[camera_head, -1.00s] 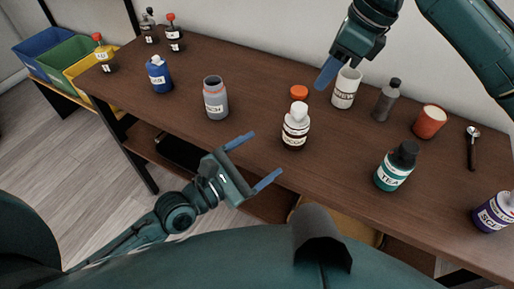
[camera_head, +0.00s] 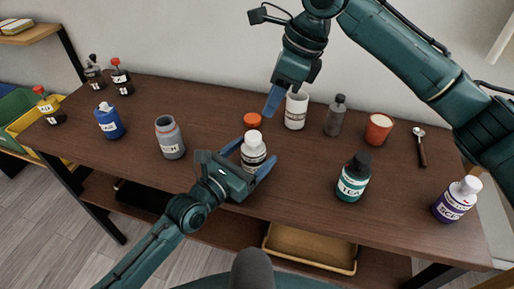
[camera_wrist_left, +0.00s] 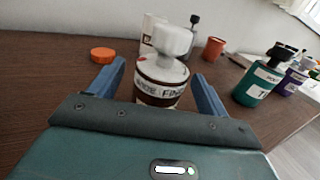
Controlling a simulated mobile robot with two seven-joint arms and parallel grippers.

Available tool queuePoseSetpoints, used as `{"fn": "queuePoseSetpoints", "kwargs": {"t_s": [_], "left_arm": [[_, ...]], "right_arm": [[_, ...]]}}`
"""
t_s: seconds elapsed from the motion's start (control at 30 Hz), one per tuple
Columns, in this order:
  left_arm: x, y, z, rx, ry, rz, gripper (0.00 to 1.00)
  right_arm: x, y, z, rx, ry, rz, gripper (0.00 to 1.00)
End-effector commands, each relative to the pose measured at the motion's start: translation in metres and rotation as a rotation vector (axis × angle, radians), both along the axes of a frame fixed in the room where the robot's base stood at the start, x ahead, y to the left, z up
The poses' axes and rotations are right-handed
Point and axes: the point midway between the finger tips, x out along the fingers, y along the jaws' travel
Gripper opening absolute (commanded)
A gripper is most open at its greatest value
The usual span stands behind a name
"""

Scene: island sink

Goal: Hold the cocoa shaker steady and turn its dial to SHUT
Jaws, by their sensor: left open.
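The cocoa shaker (camera_head: 253,152) is a jar with a white top and a brown lower part, upright on the brown table. In the left wrist view the shaker (camera_wrist_left: 162,70) shows a label band whose right end seems to read "FINE". My left gripper (camera_head: 256,160) is open, its blue fingers on either side of the shaker; in the left wrist view gaps show between both fingers and it. My right gripper (camera_head: 272,104) hangs above the table behind the shaker, beside a white mug. Only one blue finger shows clearly, so its opening cannot be told.
An orange lid (camera_head: 253,121) lies just behind the shaker. The white mug (camera_head: 296,110), a grey bottle (camera_head: 335,116) and a red cup (camera_head: 378,129) stand behind to the right. A teal TEA jar (camera_head: 353,178) is to the right, a grey jar (camera_head: 169,138) to the left.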

Motion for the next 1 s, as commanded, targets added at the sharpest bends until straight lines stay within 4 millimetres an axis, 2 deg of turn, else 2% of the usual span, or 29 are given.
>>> {"fn": "queuePoseSetpoints", "kwargs": {"t_s": [0.2, 0.57, 1.0], "left_arm": [[0.017, -0.014, 0.000, 0.001, -0.001, 0.000, 0.77], [0.020, -0.017, 0.000, 0.000, 0.000, 0.000, 0.77], [0.020, -0.016, 0.000, 0.001, 0.000, 0.000, 0.41]], "right_arm": [[0.000, 0.000, 0.000, 0.000, 0.000, 0.000, 0.36], [0.000, 0.000, 0.000, 0.000, 0.000, 0.000, 0.36], [0.000, 0.000, 0.000, 0.000, 0.000, 0.000, 0.36]]}}
